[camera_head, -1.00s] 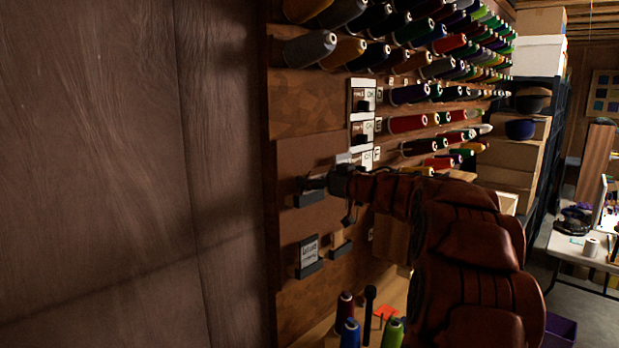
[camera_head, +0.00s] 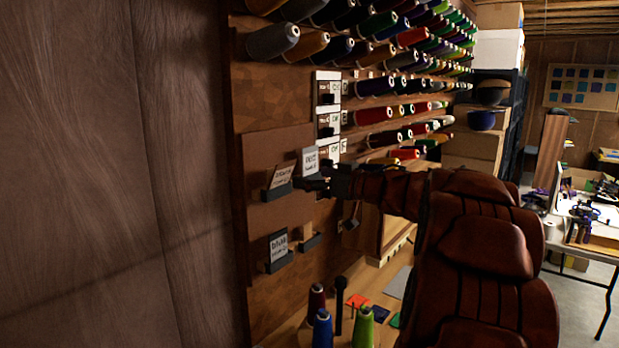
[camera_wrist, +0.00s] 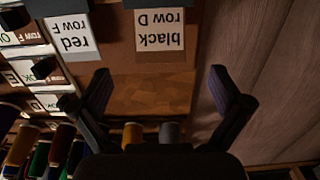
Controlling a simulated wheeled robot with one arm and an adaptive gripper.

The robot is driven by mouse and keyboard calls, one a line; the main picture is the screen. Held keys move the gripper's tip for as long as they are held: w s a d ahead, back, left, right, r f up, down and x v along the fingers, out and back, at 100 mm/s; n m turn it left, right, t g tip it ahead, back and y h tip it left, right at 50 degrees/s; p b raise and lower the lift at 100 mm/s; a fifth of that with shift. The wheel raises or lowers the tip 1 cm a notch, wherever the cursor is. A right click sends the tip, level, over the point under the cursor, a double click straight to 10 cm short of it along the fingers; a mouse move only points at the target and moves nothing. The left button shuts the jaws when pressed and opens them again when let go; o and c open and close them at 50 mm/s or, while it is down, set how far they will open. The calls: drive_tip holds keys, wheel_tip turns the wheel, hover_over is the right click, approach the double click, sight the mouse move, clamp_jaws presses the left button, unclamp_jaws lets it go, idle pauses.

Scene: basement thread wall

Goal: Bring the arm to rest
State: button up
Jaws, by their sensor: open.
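My gripper (camera_head: 318,184) is in front of the thread wall's label board, at the end of my brown-sleeved arm. In the wrist view my gripper (camera_wrist: 158,84) is open, with its two dark fingers spread and nothing between them. A card reading "black row D" (camera_wrist: 160,30) stands beyond the fingers, apart from them; a "red row F" card (camera_wrist: 70,38) is left of it. The wrist picture is upside down. In the head view a card in a dark holder (camera_head: 281,178) is just left of my gripper, and another pale card (camera_head: 310,160) is just above it.
Cones of thread (camera_head: 380,85) stick out from the wall above and behind my arm. A lower card (camera_head: 278,246) sits in its holder. Several thread cones (camera_head: 363,328) stand on the shelf below. A wood panel (camera_head: 120,170) fills the left; a cluttered table (camera_head: 590,245) is far right.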

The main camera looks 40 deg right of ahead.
sight(293, 165)
idle(0.4)
